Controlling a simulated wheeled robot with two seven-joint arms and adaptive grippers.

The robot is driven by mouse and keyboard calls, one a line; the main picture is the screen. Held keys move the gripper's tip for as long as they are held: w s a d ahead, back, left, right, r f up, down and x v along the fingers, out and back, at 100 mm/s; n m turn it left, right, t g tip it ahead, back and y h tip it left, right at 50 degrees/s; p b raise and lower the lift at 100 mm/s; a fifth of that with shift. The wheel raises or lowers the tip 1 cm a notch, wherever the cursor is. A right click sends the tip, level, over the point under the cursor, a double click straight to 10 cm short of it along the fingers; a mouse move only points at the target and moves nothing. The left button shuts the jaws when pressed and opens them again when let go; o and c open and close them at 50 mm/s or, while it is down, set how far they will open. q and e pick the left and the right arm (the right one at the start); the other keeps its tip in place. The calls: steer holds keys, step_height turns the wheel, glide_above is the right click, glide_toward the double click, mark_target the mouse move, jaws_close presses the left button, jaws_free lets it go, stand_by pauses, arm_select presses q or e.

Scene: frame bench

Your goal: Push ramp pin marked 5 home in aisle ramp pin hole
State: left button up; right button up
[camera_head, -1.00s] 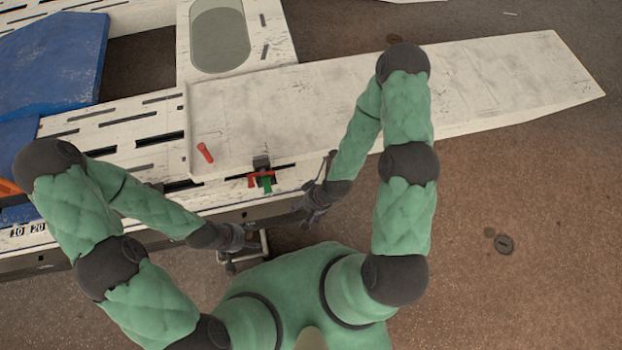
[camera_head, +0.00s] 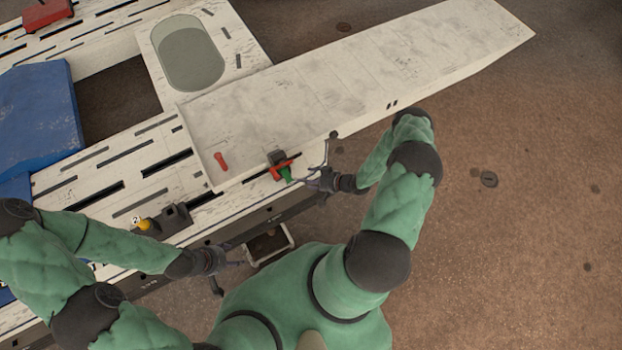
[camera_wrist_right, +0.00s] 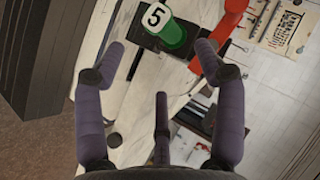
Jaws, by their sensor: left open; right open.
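The pin marked 5 is green with a white numbered end. It shows in the right wrist view (camera_wrist_right: 174,38) and as a small green piece (camera_head: 286,173) at the ramp's near edge in the head view. It sits beside a dark block (camera_head: 277,156) and a red part (camera_head: 281,168). The aisle ramp (camera_head: 340,90) is a long pale slab; I cannot make out the pin hole or how deep the pin sits. My right gripper (camera_head: 325,178) is open just right of the pin; its spread fingers (camera_wrist_right: 160,60) are apart from it. My left gripper (camera_head: 218,262) is open and empty before the bench.
A red pin (camera_head: 220,161) lies or stands on the ramp's left end. A black block with a yellow part marked 2 (camera_head: 143,223) is on the slotted bench (camera_head: 75,172). A blue panel (camera_head: 40,110) is at left. Floor (camera_head: 450,240) at right is clear.

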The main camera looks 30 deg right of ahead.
mark_target(283, 169)
steer(key=b+x, duration=0.2)
steer(key=x, duration=0.7)
steer(key=shift+w+a+f, duration=0.2)
steer(key=shift+w, duration=0.05)
steer(key=c, duration=1.4)
